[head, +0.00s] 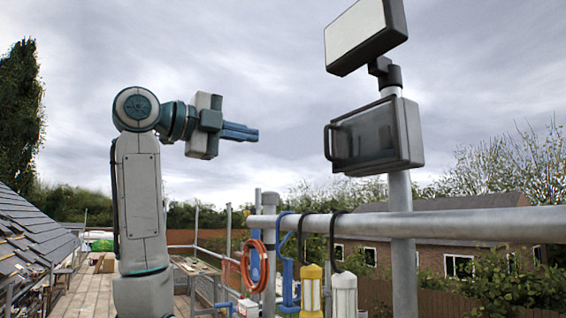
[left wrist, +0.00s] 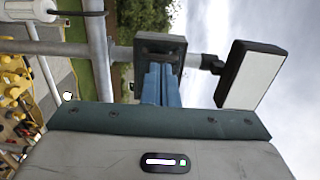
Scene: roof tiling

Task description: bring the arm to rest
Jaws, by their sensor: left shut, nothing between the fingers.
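My left gripper (head: 252,132) is raised in the air in the head view, its blue fingers together and pointing right, with nothing between them. The same closed fingers of the left gripper (left wrist: 160,84) show in the left wrist view. My left arm stands upright, bent at the elbow, with the forearm level. The gripper is apart from the pole-mounted box to its right. My right gripper is in neither view.
A grey pole carries a dark-fronted box (head: 372,138) and a flat lamp (head: 362,37). A horizontal rail (head: 460,225) crosses at right, with yellow (head: 311,290) and white (head: 344,294) lanterns hanging from it. A slate roof (head: 30,225) lies at left. Open sky surrounds the gripper.

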